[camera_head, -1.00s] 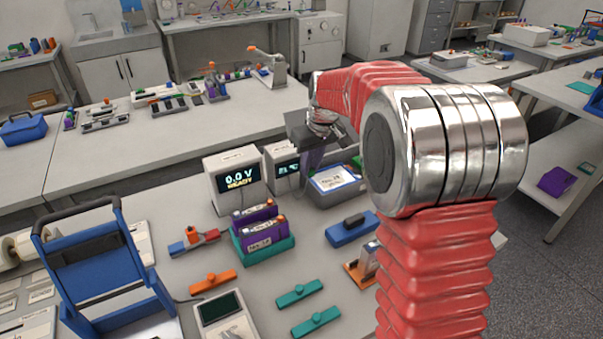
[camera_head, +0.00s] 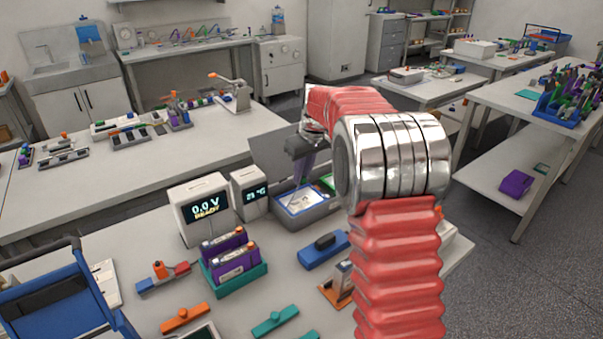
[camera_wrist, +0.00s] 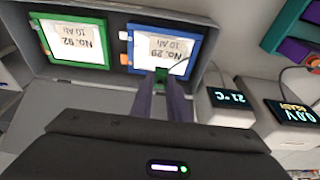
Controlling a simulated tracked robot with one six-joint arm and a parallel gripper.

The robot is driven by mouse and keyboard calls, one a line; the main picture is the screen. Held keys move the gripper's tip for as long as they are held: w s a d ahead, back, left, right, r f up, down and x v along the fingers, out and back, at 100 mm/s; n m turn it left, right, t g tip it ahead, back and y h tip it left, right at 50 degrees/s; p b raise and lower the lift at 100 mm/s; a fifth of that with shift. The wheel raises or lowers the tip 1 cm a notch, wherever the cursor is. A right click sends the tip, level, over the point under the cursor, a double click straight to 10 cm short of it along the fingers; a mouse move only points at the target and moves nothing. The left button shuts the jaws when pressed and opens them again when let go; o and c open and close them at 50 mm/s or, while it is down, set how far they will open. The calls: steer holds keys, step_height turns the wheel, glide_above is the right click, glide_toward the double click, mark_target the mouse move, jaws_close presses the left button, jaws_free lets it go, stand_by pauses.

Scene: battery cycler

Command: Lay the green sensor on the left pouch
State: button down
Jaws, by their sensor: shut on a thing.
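Two pouches lie side by side in an open grey case. The left one in the head view, blue-framed and white-labelled (camera_head: 301,201), is No. 29 in the wrist view (camera_wrist: 150,50). The green-framed pouch, No. 82 (camera_wrist: 75,44), shows partly in the head view (camera_head: 328,181). My gripper (camera_wrist: 161,82) is shut on the small green sensor (camera_wrist: 162,74), at the near edge of the blue-framed pouch in the wrist view. I cannot tell if the sensor touches it. In the head view my gripper (camera_head: 303,178) is over the case; the sensor is not discernible there.
The case's front wall (camera_head: 313,217) is low and its raised lid (camera_head: 268,150) stands behind. A temperature display (camera_head: 250,192) and a voltage display (camera_head: 203,210) stand just left. A blue block (camera_head: 324,250) and a teal rack of purple cells (camera_head: 240,280) are in front.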

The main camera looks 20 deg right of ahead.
mark_target(303, 184)
steer(key=shift+f, duration=2.75)
steer(key=shift+f, duration=0.5)
steer(key=c, duration=1.6)
jaws_free()
steer(key=v, duration=1.3)
steer(key=shift+s+r, duration=0.25)
steer(key=shift+r, duration=0.05)
